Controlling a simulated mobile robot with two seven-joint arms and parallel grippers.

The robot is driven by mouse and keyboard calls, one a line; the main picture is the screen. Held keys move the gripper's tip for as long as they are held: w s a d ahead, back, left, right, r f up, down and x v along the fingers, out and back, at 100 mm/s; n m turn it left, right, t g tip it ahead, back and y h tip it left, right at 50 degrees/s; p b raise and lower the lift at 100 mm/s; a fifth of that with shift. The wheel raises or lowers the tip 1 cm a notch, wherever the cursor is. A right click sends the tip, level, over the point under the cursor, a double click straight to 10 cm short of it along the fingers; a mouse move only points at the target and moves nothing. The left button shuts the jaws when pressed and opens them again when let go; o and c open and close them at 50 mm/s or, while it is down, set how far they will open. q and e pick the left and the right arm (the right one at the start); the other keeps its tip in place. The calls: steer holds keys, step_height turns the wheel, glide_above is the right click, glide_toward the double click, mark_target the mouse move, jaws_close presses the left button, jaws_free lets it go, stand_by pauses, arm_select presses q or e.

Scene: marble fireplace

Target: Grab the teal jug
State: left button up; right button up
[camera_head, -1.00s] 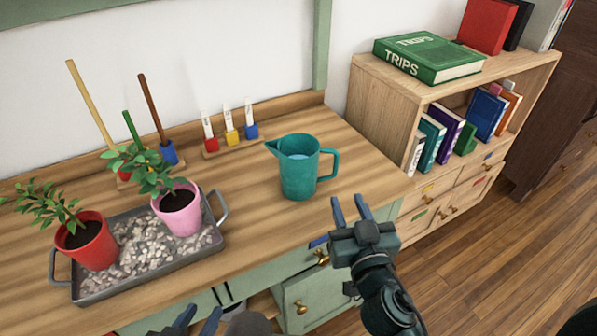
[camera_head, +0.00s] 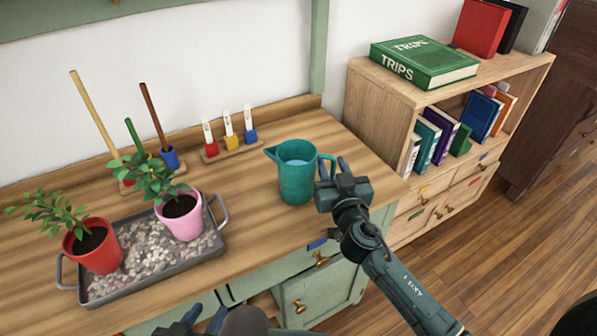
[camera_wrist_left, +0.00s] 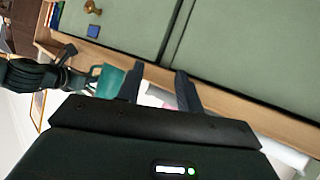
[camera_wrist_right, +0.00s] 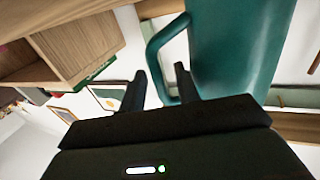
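The teal jug (camera_head: 296,176) stands upright on the wooden counter, spout to the left and handle to the right. My right gripper (camera_head: 331,170) is at the handle side of the jug. In the right wrist view the open fingers (camera_wrist_right: 162,90) lie around or just short of the jug's handle (camera_wrist_right: 160,62), with one finger near the jug body (camera_wrist_right: 235,45). I cannot tell whether they touch it. My left gripper (camera_head: 205,318) is low at the front edge, partly out of frame. The left wrist view shows its fingers (camera_wrist_left: 157,85) open and empty.
A grey tray (camera_head: 150,285) of pebbles holds two potted plants on the left. A bookshelf (camera_head: 385,85) stands at the right. A cabinet door (camera_head: 318,295) below hangs open.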

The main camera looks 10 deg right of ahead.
steer(key=shift+c, duration=0.3)
jaws_close()
stand_by(0.4)
